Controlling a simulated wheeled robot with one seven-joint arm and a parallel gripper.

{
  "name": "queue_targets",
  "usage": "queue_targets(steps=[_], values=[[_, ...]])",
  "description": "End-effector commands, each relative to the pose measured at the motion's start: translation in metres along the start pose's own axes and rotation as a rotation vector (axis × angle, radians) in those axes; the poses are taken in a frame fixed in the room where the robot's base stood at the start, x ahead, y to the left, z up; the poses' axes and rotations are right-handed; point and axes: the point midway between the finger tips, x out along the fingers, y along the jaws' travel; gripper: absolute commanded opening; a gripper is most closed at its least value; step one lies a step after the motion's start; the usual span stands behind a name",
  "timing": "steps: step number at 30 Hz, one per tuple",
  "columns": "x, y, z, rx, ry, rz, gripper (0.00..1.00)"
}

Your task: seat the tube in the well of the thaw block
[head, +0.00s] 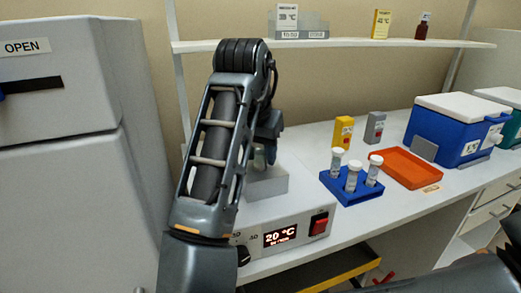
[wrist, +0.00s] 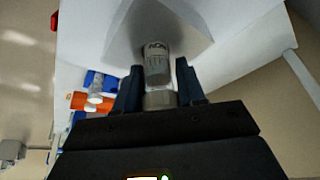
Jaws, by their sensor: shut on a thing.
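My gripper (wrist: 158,76) is shut on a tube (wrist: 156,62), a clear and grey one with dark print, held between the two dark fingers in the wrist view. The thaw block (head: 267,184) is a pale grey block on top of the heater unit in the head view. The gripper is just above the block there, mostly hidden behind my arm. In the wrist view the tube's far end is against the pale block (wrist: 190,22), with dark shadow around it. The well itself is hidden, and I cannot tell whether the tip is inside it.
The heater unit (head: 293,218) has a "20 °C" display and a red switch. To its right stand a blue rack (head: 350,197) with three tubes, an orange tray (head: 408,181), a yellow box (head: 342,131), a grey box (head: 375,128) and a blue cooler (head: 445,130).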

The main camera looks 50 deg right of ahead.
Motion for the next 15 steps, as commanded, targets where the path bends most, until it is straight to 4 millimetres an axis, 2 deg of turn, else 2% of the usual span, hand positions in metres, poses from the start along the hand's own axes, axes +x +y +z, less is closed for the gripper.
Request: queue_targets(steps=[6,7,15], values=[[0.0054,0.0001,0.0023,-0.001,0.000,0.000,0.05],[0.0044,0.0000,0.0018,-0.001,0.000,0.000,0.42],[0.0042,0.0001,0.0017,0.000,0.000,0.000,0.68]])
